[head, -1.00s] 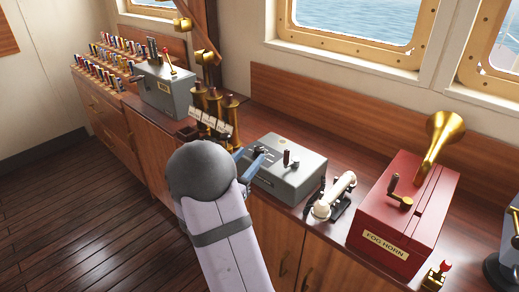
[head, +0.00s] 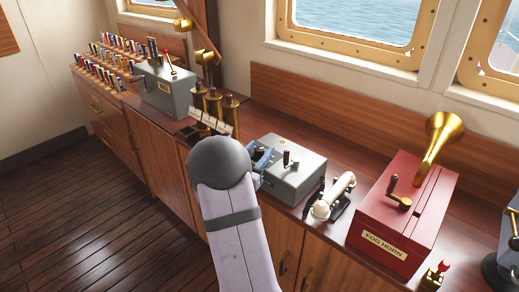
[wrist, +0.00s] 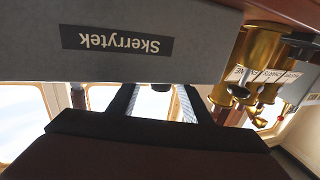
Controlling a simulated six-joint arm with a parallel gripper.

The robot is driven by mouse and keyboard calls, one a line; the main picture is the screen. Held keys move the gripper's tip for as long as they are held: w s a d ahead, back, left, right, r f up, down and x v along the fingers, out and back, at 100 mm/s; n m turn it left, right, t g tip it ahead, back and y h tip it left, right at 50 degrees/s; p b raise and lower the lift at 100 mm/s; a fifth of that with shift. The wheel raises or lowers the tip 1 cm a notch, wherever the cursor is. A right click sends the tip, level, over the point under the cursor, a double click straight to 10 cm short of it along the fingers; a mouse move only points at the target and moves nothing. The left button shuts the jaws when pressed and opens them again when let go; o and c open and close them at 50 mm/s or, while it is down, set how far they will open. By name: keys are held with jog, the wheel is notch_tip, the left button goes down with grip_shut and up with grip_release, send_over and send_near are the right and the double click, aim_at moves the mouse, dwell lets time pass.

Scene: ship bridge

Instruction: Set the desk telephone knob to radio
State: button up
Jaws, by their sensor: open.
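A grey box (head: 300,182) with a dark upright lever (head: 286,158) on top stands on the counter. A white handset-like thing (head: 334,197) lies on a black stand to its right. I cannot tell which of these is the desk telephone, and no radio marking is readable.
A red fog horn box (head: 405,220) with a brass horn stands to the right. Brass tubes (head: 214,104) with labels stand left of the grey box, close to my gripper. Another grey lever box (head: 165,92) is farther left. The wooden back panel (head: 330,110) runs below the windows.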

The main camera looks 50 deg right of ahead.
jog(key=shift+w+d, duration=0.1)
jog(key=shift+d, duration=0.25)
jog(key=shift+c, duration=0.4)
jog(key=c, duration=1)
jog(key=shift+m+g, duration=0.3)
jog(key=shift+g, duration=0.2)
jog(key=m+g, duration=0.1)
jog(key=g, duration=0.1)
jog(key=shift+w+m+g+h+p, duration=0.1)
jog(key=shift+m+g+h+p, duration=0.2)
jog(key=shift+m+g+p, duration=0.1)
jog(key=m+g, duration=0.3)
jog(key=g, duration=0.2)
jog(key=shift+f, duration=0.1)
jog(key=shift+m+g+y+b, duration=0.6)
jog(key=shift+m+g+y, duration=0.6)
jog(key=shift+m+g, duration=1.05)
jog(key=shift+m+g+y+b, duration=0.35)
jog(key=shift+g+y+b, duration=0.2)
jog(key=shift+g, duration=0.7)
